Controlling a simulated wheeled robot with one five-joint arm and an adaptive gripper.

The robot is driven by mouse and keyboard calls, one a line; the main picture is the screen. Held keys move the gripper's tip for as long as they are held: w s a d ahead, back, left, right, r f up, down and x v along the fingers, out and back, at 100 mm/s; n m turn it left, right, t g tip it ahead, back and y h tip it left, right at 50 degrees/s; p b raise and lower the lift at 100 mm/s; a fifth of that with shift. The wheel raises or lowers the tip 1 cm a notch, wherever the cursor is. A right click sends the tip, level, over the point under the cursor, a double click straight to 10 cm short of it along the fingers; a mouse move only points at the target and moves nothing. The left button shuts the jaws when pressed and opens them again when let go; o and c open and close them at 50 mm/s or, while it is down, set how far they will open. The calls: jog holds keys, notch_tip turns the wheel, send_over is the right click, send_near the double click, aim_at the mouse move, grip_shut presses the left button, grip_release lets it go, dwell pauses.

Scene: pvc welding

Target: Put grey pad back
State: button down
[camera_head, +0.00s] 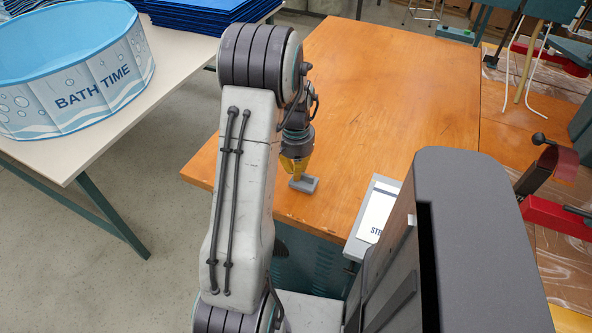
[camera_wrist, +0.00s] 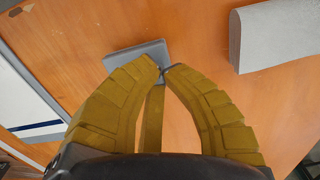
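The grey pad (camera_head: 308,184) is a small flat grey piece at the near part of the orange-brown table, below my gripper (camera_head: 292,172). In the wrist view the pad (camera_wrist: 135,56) lies at my fingertips and extends to the left from them. My gripper (camera_wrist: 162,70) has yellow ribbed fingers curved in until the tips nearly meet. They look closed on the pad's near corner, though the fingers hide the contact. Whether the pad is resting on the table or just above it is hard to tell.
The wooden table (camera_head: 400,90) is mostly clear beyond my gripper. A tray (camera_head: 377,207) with a white label stands at its near right edge. A white table (camera_head: 185,60) at left holds a blue bath tub (camera_head: 75,75). Red clamps (camera_head: 556,217) stand at right.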

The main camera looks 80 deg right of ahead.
jog(key=shift+f, duration=0.45)
jog(key=shift+f, duration=0.1)
jog(key=c, duration=1.4)
grip_release()
notch_tip(320, 180, up, 12)
jog(key=shift+w+r, duration=0.1)
jog(key=shift+r, duration=0.1)
